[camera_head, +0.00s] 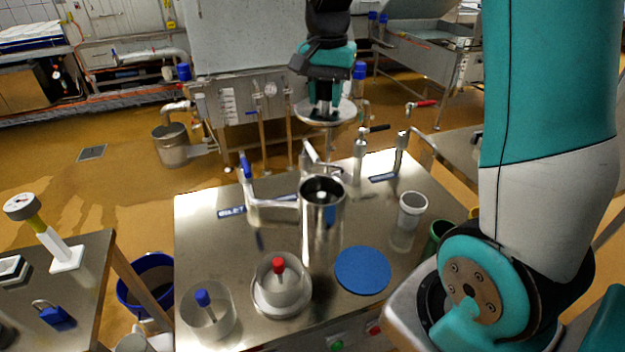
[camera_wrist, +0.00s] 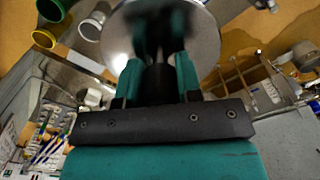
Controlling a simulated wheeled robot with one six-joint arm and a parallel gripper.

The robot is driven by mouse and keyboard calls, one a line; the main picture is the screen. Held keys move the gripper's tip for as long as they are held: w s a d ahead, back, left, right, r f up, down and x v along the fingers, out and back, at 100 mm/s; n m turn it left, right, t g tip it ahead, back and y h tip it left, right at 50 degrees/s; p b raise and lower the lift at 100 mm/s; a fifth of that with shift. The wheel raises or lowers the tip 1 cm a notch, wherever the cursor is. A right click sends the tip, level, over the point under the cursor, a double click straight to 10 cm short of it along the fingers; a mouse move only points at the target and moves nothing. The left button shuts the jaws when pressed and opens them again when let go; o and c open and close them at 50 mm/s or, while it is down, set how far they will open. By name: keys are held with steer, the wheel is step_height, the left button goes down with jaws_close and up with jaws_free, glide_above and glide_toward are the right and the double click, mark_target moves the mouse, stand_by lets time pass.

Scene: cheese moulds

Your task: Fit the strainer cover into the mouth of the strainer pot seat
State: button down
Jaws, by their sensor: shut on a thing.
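The strainer cover (camera_head: 345,112) is a round, shiny metal disc hanging level under my gripper (camera_head: 323,104). My gripper points down and is shut on the middle of the cover, held in the air past the table's far edge in the picture. In the wrist view the cover (camera_wrist: 203,38) spreads out beyond my gripper (camera_wrist: 158,72); the grasped part is dark and mostly hidden by the fingers. The strainer pot seat (camera_head: 321,225) is an upright metal cylinder on the steel table. Its mouth is open, with a small pale thing inside. The cover is apart from it.
Pipes and valves with blue handles (camera_head: 246,166) stand behind the pot on the steel table (camera_head: 205,240). My arm fills the right side.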

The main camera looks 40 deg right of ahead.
steer(key=shift+w+f+p, duration=0.15)
steer(key=shift+f+p, duration=0.45)
steer(key=shift+f, duration=4.3)
steer(key=shift+w+f+p, duration=0.1)
steer(key=shift+f+p, duration=0.5)
steer(key=shift+f, duration=4.3)
steer(key=shift+f, duration=0.15)
